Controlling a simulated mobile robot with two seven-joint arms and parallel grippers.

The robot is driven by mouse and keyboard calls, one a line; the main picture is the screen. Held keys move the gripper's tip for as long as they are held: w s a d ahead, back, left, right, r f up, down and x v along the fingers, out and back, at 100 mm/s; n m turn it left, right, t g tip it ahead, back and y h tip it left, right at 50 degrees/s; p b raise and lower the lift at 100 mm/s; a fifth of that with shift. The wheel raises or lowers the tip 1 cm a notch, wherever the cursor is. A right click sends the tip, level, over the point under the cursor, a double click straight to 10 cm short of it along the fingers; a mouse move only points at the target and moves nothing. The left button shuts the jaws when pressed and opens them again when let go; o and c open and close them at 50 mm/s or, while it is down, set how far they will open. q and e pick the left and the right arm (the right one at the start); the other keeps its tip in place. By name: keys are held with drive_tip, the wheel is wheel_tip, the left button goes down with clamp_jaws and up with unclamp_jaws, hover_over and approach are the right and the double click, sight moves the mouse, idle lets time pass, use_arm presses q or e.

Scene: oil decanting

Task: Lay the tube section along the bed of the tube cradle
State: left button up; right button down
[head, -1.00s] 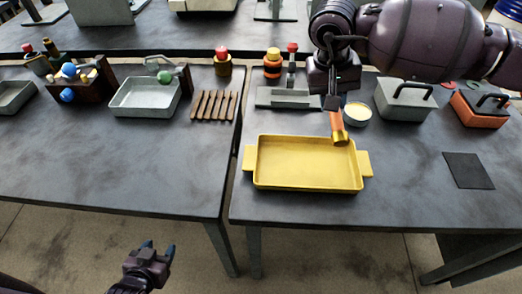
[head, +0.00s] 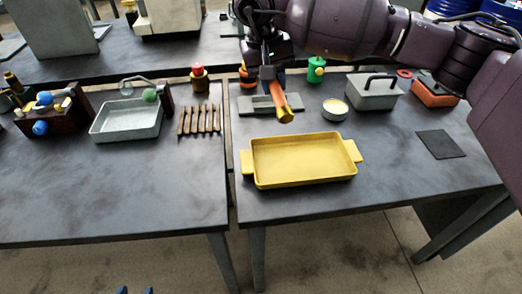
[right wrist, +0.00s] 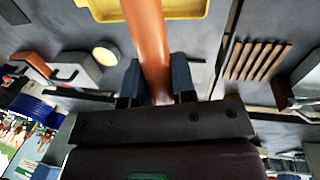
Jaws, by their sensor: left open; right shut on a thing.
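The tube section (head: 280,97) is an orange tube with a gold lower end. My right gripper (head: 268,76) is shut on its upper part and holds it tilted above the right table. In the right wrist view the tube (right wrist: 147,35) stands out between the fingers of the gripper (right wrist: 157,82). Behind it in the head view lies a low grey bed-like piece (head: 293,103), possibly the tube cradle; the arm and tube hide part of it. I cannot tell whether they touch. Only the blue fingertips of my left gripper (head: 135,291) show, apart, at the bottom edge.
A yellow tray (head: 247,181) stands in front of the tube. A small bowl (head: 335,115), a grey lidded box (head: 374,103) and a dark mat (head: 441,145) lie to the right. Wooden slats (head: 199,131) and a grey tray (head: 128,138) are on the left table.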

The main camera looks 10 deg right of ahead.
sight(273, 155)
drive_tip(key=shift+w+d, duration=0.1)
wheel_tip(273, 155, down, 20)
drive_tip(key=shift+r+b, duration=0.2)
drive_tip(key=shift+b, duration=0.35)
idle(0.3)
drive_tip(key=shift+f, duration=0.1)
drive_tip(key=shift+f, duration=0.15)
drive_tip(key=c, duration=0.9)
unclamp_jaws()
drive_tip(key=shift+c, duration=0.2)
